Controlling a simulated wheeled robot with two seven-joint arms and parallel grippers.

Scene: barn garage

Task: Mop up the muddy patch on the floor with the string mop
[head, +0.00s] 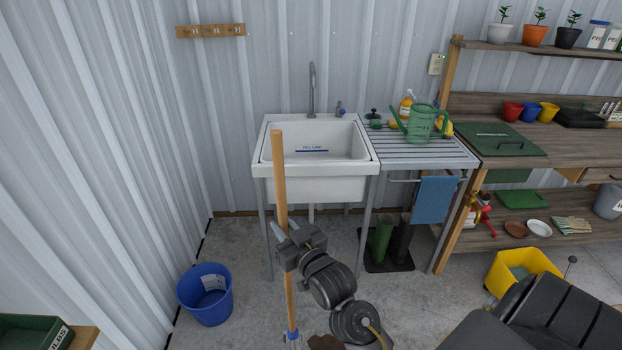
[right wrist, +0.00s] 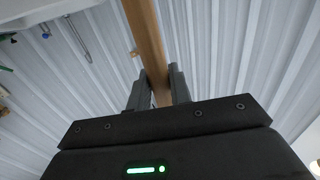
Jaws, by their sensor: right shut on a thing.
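The string mop's wooden handle (head: 280,185) stands nearly upright in front of the sink. My right gripper (head: 284,240) is shut around the handle partway down. The right wrist view shows the handle (right wrist: 146,40) between the two fingers (right wrist: 158,88). The handle's lower end meets a blue fitting (head: 293,335) at the bottom edge of the head view; the strings are mostly out of frame. A small brown patch (head: 325,343), apparently the mud, shows on the concrete just right of the fitting, partly cut off and hidden by my arm. My left gripper is not in view.
A blue bucket (head: 206,296) stands on the floor at left, near the wall. The white sink (head: 317,187) and slatted drainer (head: 440,155) stand behind the mop. A yellow bucket (head: 512,268) is at right. Bare floor (head: 245,250) lies between the blue bucket and the handle.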

